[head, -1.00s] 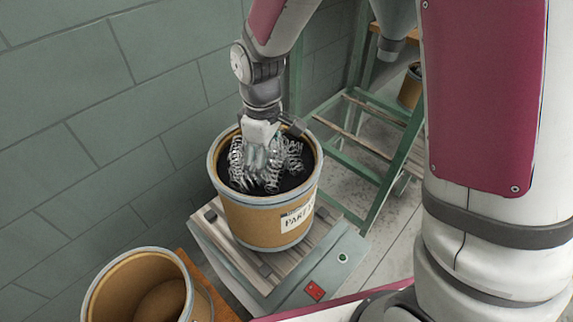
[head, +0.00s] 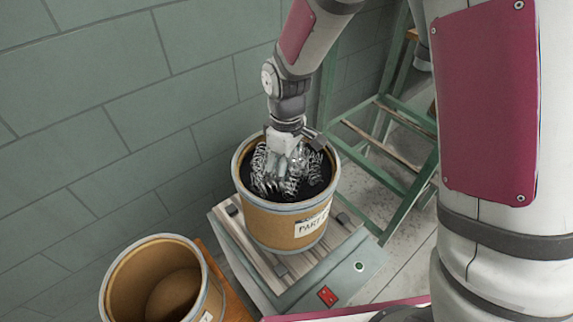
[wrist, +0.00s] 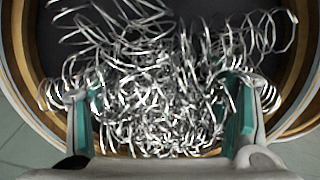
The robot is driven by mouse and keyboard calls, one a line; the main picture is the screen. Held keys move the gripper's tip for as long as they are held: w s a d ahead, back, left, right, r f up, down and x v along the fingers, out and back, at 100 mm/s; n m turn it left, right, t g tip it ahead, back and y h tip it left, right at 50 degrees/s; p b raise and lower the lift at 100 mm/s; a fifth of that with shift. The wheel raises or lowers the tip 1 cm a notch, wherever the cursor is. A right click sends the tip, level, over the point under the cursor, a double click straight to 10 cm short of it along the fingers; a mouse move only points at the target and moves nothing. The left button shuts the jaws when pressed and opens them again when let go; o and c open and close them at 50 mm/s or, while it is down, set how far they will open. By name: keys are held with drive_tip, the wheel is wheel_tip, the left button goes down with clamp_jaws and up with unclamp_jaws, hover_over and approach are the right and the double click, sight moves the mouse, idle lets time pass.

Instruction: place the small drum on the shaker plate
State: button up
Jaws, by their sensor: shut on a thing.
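A tan fibre drum (head: 270,222) with a grey rim and a white label starting "PART" stands upright on the slatted shaker plate (head: 236,232). A tangle of shiny wire springs (head: 262,172) lies on the dark inside of this drum. My gripper (head: 285,165) reaches down into its mouth. In the wrist view my gripper (wrist: 165,100) has its teal-padded fingers apart with the spring tangle (wrist: 160,85) pressed between them; it is shut on the springs. The fingertips are partly hidden by the coils. I cannot tell from size which drum is the small one.
A second drum (head: 116,275), open and seemingly empty, stands at the lower left beside an orange-brown wooden edge (head: 222,280). A red switch (head: 327,296) and a round button (head: 359,266) are on the machine's front. A green frame (head: 400,207) stands behind right; a block wall (head: 120,100) is behind.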

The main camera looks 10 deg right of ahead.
drive_tip(key=o, duration=2)
drive_tip(key=shift+c, duration=0.2)
wheel_tip(320, 180, up, 12)
drive_tip(key=s+d+r+m+t, duration=0.2)
drive_tip(key=s+d+r+m, duration=0.3)
drive_tip(key=s+d+r, duration=0.45)
drive_tip(key=s+d+m, duration=0.2)
drive_tip(key=s+m, duration=0.1)
drive_tip(key=s, duration=0.4)
drive_tip(key=s+d+r+m+t, duration=0.1)
drive_tip(key=s+d+m, duration=0.2)
drive_tip(key=s, duration=0.4)
drive_tip(key=shift+r+p, duration=0.3)
drive_tip(key=shift+p, duration=0.05)
